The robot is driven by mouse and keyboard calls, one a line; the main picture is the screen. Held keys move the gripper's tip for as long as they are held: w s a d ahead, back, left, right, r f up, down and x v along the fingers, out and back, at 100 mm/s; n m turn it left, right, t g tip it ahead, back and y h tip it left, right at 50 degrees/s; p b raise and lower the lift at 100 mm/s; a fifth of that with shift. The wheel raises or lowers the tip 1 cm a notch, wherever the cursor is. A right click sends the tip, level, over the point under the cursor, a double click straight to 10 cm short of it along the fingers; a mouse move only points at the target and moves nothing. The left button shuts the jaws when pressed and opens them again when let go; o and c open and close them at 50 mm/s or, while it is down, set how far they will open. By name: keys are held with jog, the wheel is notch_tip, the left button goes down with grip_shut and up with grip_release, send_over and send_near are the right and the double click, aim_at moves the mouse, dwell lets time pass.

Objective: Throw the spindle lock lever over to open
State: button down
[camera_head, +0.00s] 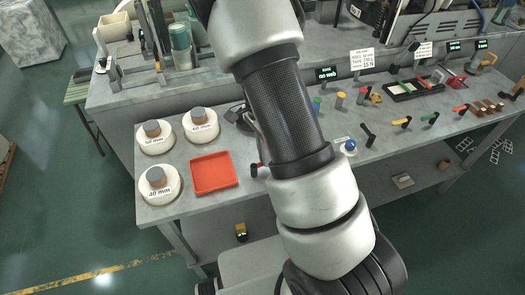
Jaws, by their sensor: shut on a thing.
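My arm crosses the middle of the head view and runs out past the top edge. My gripper is not visible, and neither is what it holds. A machine with upright posts (144,30) stands at the back left, partly cut off by the top edge.
Three white round reels (159,191) and an empty red tray (214,172) lie on the grey bench's left part. A blue knob (349,146) and a black tray (415,90) are right of my arm. My arm hides the bench's middle.

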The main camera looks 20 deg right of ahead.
jog(key=shift+s+d+r+m, duration=0.1)
jog(key=shift+s+m, duration=0.15)
jog(key=shift+m, duration=0.65)
jog(key=c, duration=1.8)
grip_release()
jog(key=w+r+p, duration=0.1)
jog(key=w+r, duration=0.2)
jog(key=r, duration=1.4)
jog(key=shift+w, duration=0.15)
